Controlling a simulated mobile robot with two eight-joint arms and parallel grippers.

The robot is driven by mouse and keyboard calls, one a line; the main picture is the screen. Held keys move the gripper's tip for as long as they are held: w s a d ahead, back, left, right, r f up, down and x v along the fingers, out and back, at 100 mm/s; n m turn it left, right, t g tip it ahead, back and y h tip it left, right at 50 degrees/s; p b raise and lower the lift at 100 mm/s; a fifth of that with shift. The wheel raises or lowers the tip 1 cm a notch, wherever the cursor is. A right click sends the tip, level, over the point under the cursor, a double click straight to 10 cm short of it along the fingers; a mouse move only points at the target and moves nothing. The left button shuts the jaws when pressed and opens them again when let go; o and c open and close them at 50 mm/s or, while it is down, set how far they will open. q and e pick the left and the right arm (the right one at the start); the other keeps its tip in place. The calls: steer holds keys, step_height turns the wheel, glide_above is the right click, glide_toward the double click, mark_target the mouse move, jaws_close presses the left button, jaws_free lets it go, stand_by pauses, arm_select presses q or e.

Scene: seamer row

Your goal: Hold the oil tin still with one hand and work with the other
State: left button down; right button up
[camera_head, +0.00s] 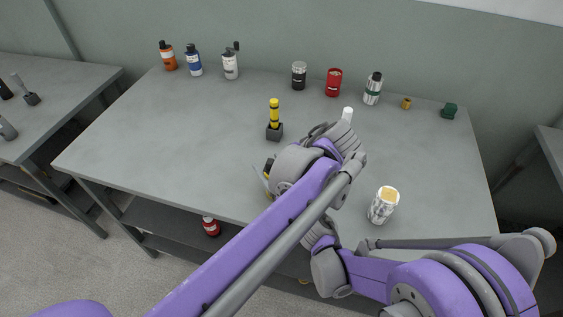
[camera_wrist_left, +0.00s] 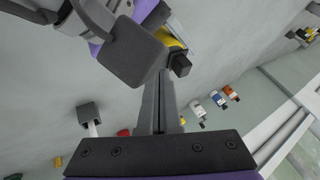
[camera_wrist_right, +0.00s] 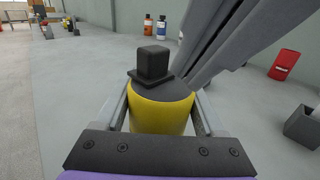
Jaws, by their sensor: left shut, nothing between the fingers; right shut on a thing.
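The oil tin (camera_wrist_right: 160,108) is yellow with a dark top and a black square cap. It stands upright between the fingers of my right gripper (camera_wrist_right: 160,115), which is shut on it. In the head view only a sliver of the tin (camera_head: 268,173) shows, mostly hidden by my left arm. The tin also shows in the left wrist view (camera_wrist_left: 169,39), partly covered by grey gripper parts. My left gripper (camera_wrist_left: 160,78) is shut and empty. Its fingers are close beside the tin's top; I cannot tell whether they touch it.
A dark block (camera_head: 274,133) with a yellow-and-black tool stands behind the tin. A light can (camera_head: 382,207) stands at the right front. Bottles, a red tin (camera_head: 333,83) and small parts line the back of the grey table (camera_head: 150,130). The table's left part is clear.

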arm_select(q)
steer(key=d+f+v, duration=0.1)
steer(key=d+v, duration=0.1)
steer(key=v, duration=0.9)
steer(key=shift+r, duration=0.1)
arm_select(e)
steer(key=o, duration=1.5)
arm_select(q)
steer(key=shift+a, duration=0.1)
